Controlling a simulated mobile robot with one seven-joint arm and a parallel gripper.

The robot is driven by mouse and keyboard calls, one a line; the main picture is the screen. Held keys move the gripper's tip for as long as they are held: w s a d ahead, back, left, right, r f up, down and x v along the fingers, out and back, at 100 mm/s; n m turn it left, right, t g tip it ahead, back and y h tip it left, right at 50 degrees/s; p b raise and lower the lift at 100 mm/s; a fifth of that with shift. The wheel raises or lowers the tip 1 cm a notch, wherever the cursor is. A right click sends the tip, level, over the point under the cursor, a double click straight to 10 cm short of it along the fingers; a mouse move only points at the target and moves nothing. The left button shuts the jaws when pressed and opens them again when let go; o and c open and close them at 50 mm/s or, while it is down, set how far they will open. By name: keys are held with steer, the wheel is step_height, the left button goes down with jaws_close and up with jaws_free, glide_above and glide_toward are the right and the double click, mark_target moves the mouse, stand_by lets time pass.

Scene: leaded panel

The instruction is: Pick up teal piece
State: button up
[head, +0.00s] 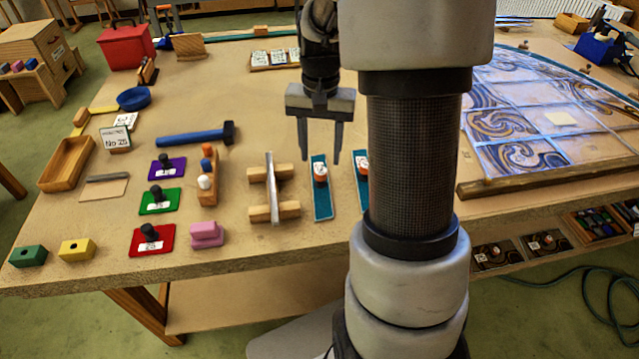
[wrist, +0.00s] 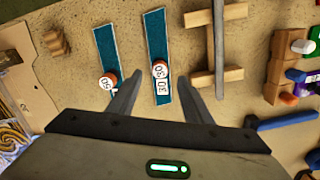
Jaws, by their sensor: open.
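Two narrow teal pieces lie on the table. The left teal piece (head: 322,204) bears an orange-red knob with a white label (head: 320,172). The right teal piece (head: 364,194) has a similar knob and is partly hidden behind my arm. My gripper (head: 320,158) is open and empty, pointing down above and behind the left piece. In the wrist view this same piece (wrist: 156,35) runs between my spread fingers (wrist: 161,86), with its knob (wrist: 159,70) near the fingertips. The other piece (wrist: 105,45) lies outside my fingers to the left there.
A wooden stand holding a thin upright strip (head: 270,190) is left of the pieces. Red (head: 152,240), green (head: 160,201) and purple (head: 167,169) plates with black knobs lie further left. A blue-handled hammer (head: 195,135) lies behind. The leaded panel (head: 550,120) fills the right side.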

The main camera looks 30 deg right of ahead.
mark_target(321, 170)
step_height(321, 170, down, 7)
steer(key=shift+s+r+b, duration=0.1)
steer(key=shift+r+b, duration=0.05)
steer(key=shift+b, duration=0.25)
jaws_close()
